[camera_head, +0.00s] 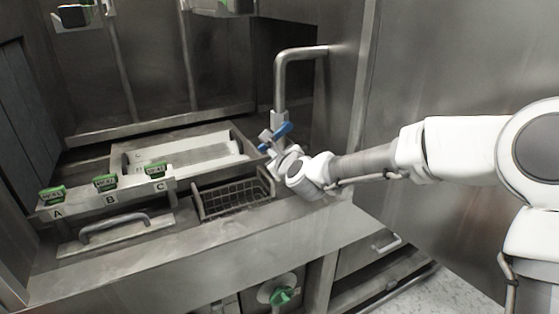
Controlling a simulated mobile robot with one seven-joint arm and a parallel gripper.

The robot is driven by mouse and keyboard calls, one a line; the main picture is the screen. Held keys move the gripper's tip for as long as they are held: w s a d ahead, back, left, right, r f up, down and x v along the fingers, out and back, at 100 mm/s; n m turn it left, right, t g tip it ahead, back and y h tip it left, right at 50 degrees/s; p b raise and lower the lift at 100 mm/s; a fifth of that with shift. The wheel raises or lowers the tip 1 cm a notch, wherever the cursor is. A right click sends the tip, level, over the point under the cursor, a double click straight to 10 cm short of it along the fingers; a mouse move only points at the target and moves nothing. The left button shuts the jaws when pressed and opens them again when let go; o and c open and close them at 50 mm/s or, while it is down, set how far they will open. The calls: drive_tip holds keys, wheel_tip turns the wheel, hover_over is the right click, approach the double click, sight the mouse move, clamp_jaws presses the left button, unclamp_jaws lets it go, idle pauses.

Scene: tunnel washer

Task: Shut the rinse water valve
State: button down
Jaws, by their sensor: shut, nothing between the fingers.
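A bent steel pipe (280,84) comes out of the right-hand wall and runs down to a valve with a blue handle (283,130). No label shows on this valve, but it is the one at my gripper. The blue handle slants from upper right to lower left, and a grey part crosses its middle. My gripper (268,140) is shut and empty, right at the valve's lower left side. I cannot tell whether its fingertips touch the handle. My gripper and wrist hide the lower part of the valve.
A wire basket (236,198) sits just below left of my gripper. Green-topped units (105,182) marked A, B and C stand on a ledge at left, above a grey handle (114,228). A green knob (281,296) is low on the front. A steel panel (455,60) stands behind my arm.

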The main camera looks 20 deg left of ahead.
drive_tip(key=shift+s+a+r+m+g+y+b, duration=0.25)
drive_tip(key=shift+r+m+g+b, duration=0.1)
drive_tip(key=shift+r+m, duration=0.25)
drive_tip(key=shift+s+a+r+m+g+y+b, duration=0.1)
drive_tip(key=shift+s+r+m+g+y+b, duration=0.15)
drive_tip(key=shift+r+m, duration=0.35)
drive_tip(key=shift+s+a+r+m+g+y+b, duration=0.15)
drive_tip(key=shift+r+m+g+b, duration=0.25)
drive_tip(key=shift+m, duration=0.4)
drive_tip(key=shift+a+r, duration=0.1)
